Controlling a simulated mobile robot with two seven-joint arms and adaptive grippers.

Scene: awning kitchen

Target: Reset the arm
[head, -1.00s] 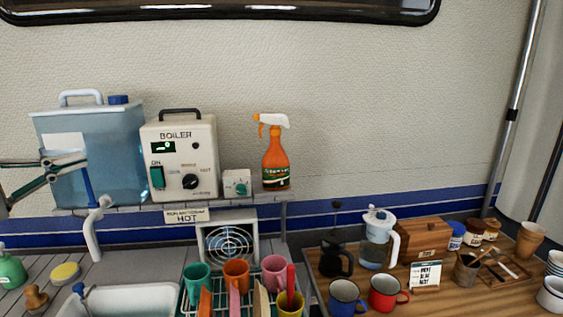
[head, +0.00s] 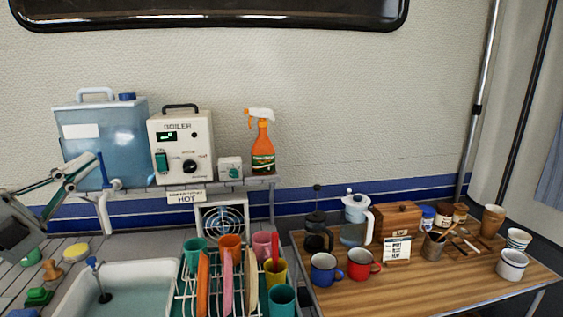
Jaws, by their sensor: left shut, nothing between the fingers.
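My left gripper (head: 90,160) reaches in from the left edge of the head view. Its fingers are shut with nothing between them. They point up and to the right, in front of the lower part of the blue water tank (head: 115,132); I cannot tell whether they touch it. My left wrist is at the left edge, above the counter beside the sink. My right gripper is not in view.
The boiler (head: 183,150) and an orange spray bottle (head: 263,150) stand on the shelf. Below are the sink (head: 135,285) and a dish rack with cups and plates. A wooden table (head: 440,275) at right holds mugs, a French press and jars.

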